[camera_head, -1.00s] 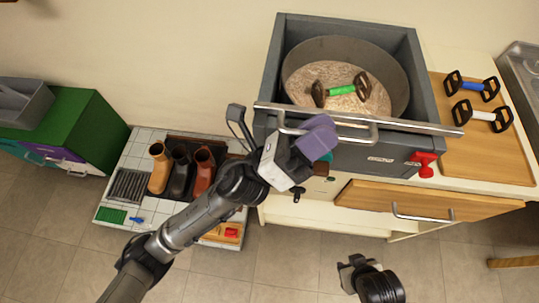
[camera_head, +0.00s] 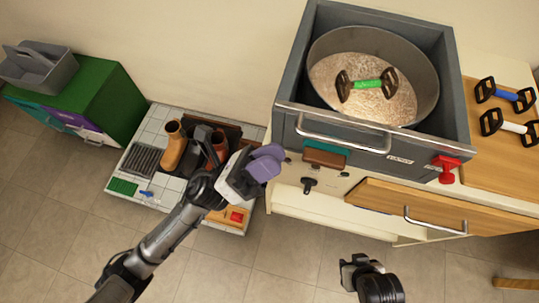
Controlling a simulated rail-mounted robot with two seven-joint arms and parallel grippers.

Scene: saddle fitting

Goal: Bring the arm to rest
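My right gripper (camera_head: 347,273) is low in the view, over the floor in front of the cabinet. Its dark fingers are small, and I cannot tell whether they are open.
The grey box (camera_head: 455,95) holds a round pan (camera_head: 425,95) with a green-handled tool (camera_head: 368,85). Blue (camera_head: 505,95) and white (camera_head: 512,126) handled tools lie on the wooden board at right. Open floor lies in front.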

